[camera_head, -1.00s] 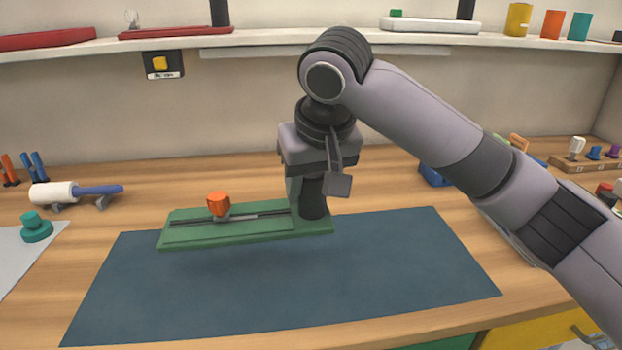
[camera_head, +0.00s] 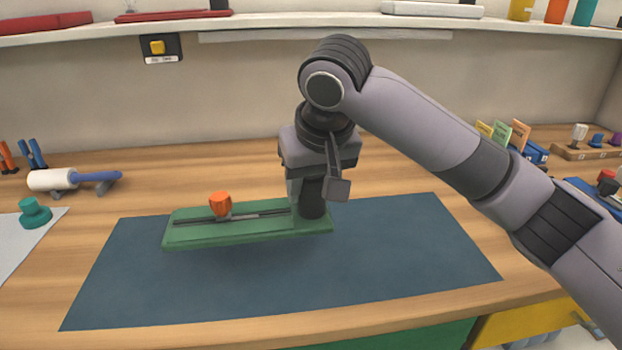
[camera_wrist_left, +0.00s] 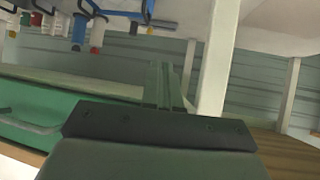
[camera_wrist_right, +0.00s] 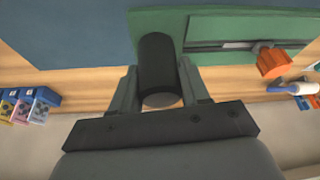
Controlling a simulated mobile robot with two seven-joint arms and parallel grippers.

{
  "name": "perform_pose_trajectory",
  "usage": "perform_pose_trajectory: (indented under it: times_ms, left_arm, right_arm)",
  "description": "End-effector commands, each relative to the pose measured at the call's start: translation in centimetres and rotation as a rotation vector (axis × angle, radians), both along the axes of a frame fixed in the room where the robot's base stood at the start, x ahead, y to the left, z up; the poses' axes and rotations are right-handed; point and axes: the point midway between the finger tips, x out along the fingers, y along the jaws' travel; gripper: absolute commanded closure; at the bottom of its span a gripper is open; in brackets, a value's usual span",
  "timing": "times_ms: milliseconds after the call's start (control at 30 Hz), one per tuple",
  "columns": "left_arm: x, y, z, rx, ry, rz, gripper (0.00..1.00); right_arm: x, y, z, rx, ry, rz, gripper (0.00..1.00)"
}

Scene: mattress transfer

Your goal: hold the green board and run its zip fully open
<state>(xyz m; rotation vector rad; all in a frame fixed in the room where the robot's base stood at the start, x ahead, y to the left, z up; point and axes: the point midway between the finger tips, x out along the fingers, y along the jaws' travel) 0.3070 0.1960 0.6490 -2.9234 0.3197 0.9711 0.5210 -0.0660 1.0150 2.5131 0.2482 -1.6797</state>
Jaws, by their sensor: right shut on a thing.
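The green board (camera_head: 180,236) is over the back of the dark blue mat, with a soft shadow in front of it. A dark track runs along its top, with an orange pull (camera_head: 221,203) towards the left end. A dark upright post (camera_head: 313,200) stands at its right end. My right gripper (camera_head: 312,190) points down and is shut around this post. The right wrist view shows the post (camera_wrist_right: 157,65) between its fingers. My left gripper (camera_wrist_left: 168,88) is outside the head view. Its fingers look together and empty, well away from the board.
The blue mat (camera_head: 270,285) has clear room in front of the board. A white roller with a blue handle (camera_head: 70,180) and a teal knob (camera_head: 34,212) are at the left. A card rack (camera_head: 515,140) stands behind my right arm. A shelf (camera_head: 300,27) spans the back wall.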

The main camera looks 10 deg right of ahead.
Motion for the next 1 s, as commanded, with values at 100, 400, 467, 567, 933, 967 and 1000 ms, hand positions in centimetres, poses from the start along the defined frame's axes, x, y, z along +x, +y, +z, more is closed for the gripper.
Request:
perform_pose_trajectory:
  times_ms: [100,400,467,567,933,967,1000]
  left_arm:
    - [0.0,0.0,0.0,-0.001,-0.001,-0.001,1.0]
    - [0.1,-0.1,-0.3,-0.002,0.0,-0.001,1.0]
    - [0.1,-0.1,-0.3,-0.002,0.0,-0.001,1.0]
    - [0.0,-0.1,-0.4,-0.003,0.002,-0.001,1.0]
    - [0.1,-0.1,-0.6,-0.005,0.001,-0.001,1.0]
    - [0.1,-0.1,-0.6,-0.005,0.001,-0.001,1.0]
    - [0.1,-0.1,-0.6,-0.005,0.001,-0.001,1.0]
  right_arm:
    - [0.0,0.0,-0.3,0.002,-0.003,-0.001,1.0]
    - [0.0,0.0,-1.2,0.002,-0.002,-0.001,1.0]
    - [0.0,0.0,-1.4,0.001,-0.002,-0.001,1.0]
    - [0.0,0.0,-1.7,0.001,-0.002,-0.001,1.0]
    - [0.0,0.0,-2.8,0.002,-0.002,-0.001,1.0]
    - [0.0,0.0,-2.9,0.002,-0.002,-0.001,1.0]
    - [0.0,0.0,-3.0,0.002,-0.002,-0.001,1.0]
